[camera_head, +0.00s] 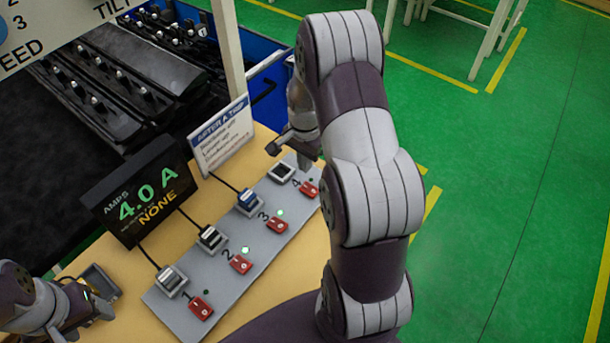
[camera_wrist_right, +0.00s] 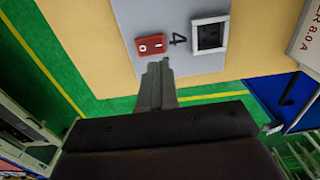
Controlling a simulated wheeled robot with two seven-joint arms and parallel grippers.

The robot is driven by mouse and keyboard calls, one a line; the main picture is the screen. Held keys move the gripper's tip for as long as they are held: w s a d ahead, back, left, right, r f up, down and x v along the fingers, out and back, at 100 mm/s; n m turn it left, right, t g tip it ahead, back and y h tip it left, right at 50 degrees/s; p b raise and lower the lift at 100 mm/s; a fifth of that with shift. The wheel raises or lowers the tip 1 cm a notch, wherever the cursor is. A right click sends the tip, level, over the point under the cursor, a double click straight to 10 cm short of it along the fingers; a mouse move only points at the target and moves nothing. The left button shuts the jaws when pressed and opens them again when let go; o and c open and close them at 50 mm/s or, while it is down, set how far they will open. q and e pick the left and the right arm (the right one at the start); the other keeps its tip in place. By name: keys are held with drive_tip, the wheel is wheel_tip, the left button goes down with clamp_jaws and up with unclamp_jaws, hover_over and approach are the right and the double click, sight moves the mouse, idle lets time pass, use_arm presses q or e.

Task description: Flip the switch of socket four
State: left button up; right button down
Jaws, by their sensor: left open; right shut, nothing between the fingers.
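The grey panel (camera_head: 225,285) carries numbered sockets and red switches. Socket four (camera_head: 282,171) is at its far end and looks empty; it also shows in the wrist view (camera_wrist_right: 210,36). The red switch of socket four (camera_head: 309,189) lies beside the number 4, with a dark lamp; it also shows in the wrist view (camera_wrist_right: 151,46). My right gripper (camera_head: 306,160) is shut and empty. In the wrist view its fingertips (camera_wrist_right: 157,65) are close to the switch's edge; I cannot tell if they touch. My left gripper (camera_head: 100,295) is open and empty, near the panel's socket-one end.
Sockets one (camera_head: 171,281), two (camera_head: 211,238) and three (camera_head: 249,201) hold plugs with cables. Lamps two and three glow green. A display (camera_head: 143,195) reads 4.0 A and NONE. A sign (camera_head: 220,135) stands behind the panel. A blue bin (camera_head: 265,70) is beyond the table.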

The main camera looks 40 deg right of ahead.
sight(305, 185)
wheel_tip(305, 185, down, 6)
drive_tip(key=shift+f+p, duration=0.2)
drive_tip(key=shift+p, duration=0.45)
drive_tip(key=shift+f, duration=0.25)
drive_tip(key=shift+f, duration=0.1)
